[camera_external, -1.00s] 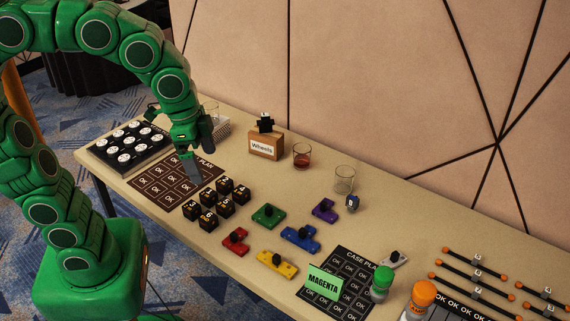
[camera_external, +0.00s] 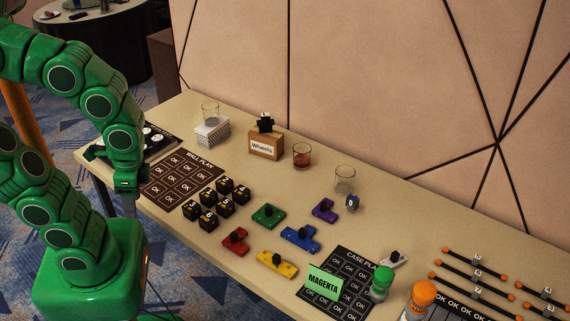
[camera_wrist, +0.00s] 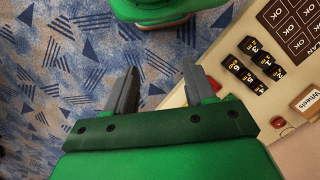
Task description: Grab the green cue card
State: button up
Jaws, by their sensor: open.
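The green cue card (camera_external: 325,281), lettered MAGENTA, stands tilted on the black CASE PLAN sheet (camera_external: 350,262) at the front of the table, right of centre in the external view. My gripper (camera_external: 129,203) points down at the table's front left edge, far to the left of the card. In the wrist view my gripper (camera_wrist: 160,68) is open with nothing between its fingers, over carpet and beside the table edge. The card cannot be made out in the wrist view.
The table (camera_external: 215,260) holds several black numbered cubes (camera_external: 209,218), coloured knobbed pieces, a Wheels box (camera_external: 265,145) and glasses. A green-capped bottle (camera_external: 381,282) and an orange-capped bottle (camera_external: 422,299) stand right of the card. My green base is near the front left.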

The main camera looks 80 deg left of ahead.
jog(key=shift+w, duration=0.1)
jog(key=w+d+f+n+t+h, duration=0.25)
jog(key=w+d+n+h, duration=0.35)
jog(key=w, duration=0.7)
jog(key=w+d+f+n+t+h, duration=0.1)
jog(key=w+d+f+n+h, duration=0.2)
jog(key=w+d+h, duration=0.8)
jog(key=w+a+f+n+t+y, duration=0.25)
jog(key=w+a+f+n, duration=0.2)
jog(key=w, duration=0.25)
jog(key=w+a+f+n+t+y, duration=0.1)
jog(key=w+a+f+n+t, duration=0.2)
jog(key=w+n, duration=0.25)
jog(key=n+t+y, duration=0.3)
jog(key=n, duration=0.5)
send_near(327, 273)
jog(key=shift+a+f+x, duration=0.1)
jog(key=shift+f+x, duration=0.05)
jog(key=shift+x, duration=1.5)
jog(key=shift+a+f+x, duration=0.1)
jog(key=shift+f+x, duration=0.05)
jog(key=shift+x, duration=1.45)
jog(key=shift+a+f+x, duration=0.1)
jog(key=shift+f+x, duration=0.1)
jog(key=shift+x, duration=1.45)
jog(key=shift+c, duration=0.3)
grip_shut()
